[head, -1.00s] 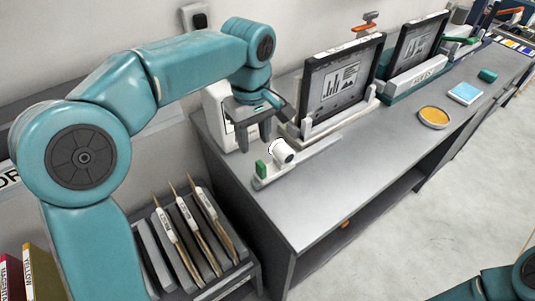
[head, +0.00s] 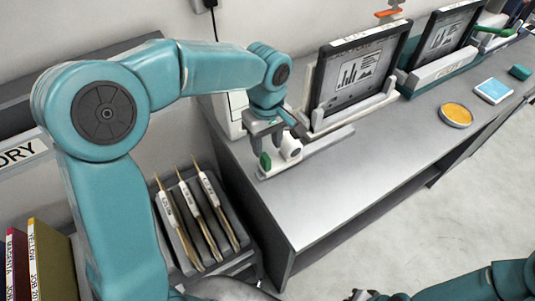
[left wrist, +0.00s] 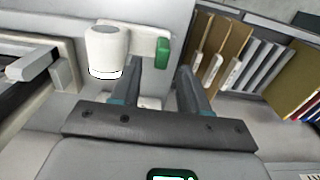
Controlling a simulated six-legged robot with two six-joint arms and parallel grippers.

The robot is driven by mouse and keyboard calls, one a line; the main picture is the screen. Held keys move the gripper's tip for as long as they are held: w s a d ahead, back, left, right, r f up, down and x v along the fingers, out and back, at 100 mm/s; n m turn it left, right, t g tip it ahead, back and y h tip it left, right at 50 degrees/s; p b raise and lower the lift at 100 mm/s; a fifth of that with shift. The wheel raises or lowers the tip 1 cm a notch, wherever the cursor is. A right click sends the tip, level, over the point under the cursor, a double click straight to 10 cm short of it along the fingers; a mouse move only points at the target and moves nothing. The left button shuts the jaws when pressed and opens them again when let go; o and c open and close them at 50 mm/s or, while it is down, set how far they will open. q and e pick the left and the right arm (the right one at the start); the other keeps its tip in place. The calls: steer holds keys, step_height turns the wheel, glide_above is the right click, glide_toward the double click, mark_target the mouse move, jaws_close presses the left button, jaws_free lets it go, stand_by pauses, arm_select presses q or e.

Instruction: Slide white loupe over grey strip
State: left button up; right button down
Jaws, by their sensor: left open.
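The white loupe (head: 291,150), a short white cylinder, stands at the near left part of the bench. A green block (head: 265,161) is beside it on a white base. A flat grey strip (head: 330,141) runs from there toward the back right. My left gripper (head: 266,143) is open just behind and above the green block.
A framed tablet (head: 360,70) in a white stand is behind the strip. An orange dish (head: 456,115) and blue pad (head: 493,91) lie farther right. A file rack (head: 205,220) stands below the bench's left end. The bench middle is clear.

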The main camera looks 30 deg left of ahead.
mark_target(266, 156)
arm_select(q)
steer(key=f, duration=0.4)
steer(key=shift+s+a+f, duration=0.2)
steer(key=shift+s+f, duration=0.1)
steer(key=shift+s, duration=0.1)
steer(key=shift+w+d+f, duration=0.15)
steer(key=shift+w+f, duration=0.25)
steer(key=shift+f, duration=0.4)
steer(key=shift+s+r, duration=0.1)
steer(key=shift+s, duration=0.15)
steer(key=c, duration=0.4)
steer(key=shift+w, duration=0.1)
jaws_close()
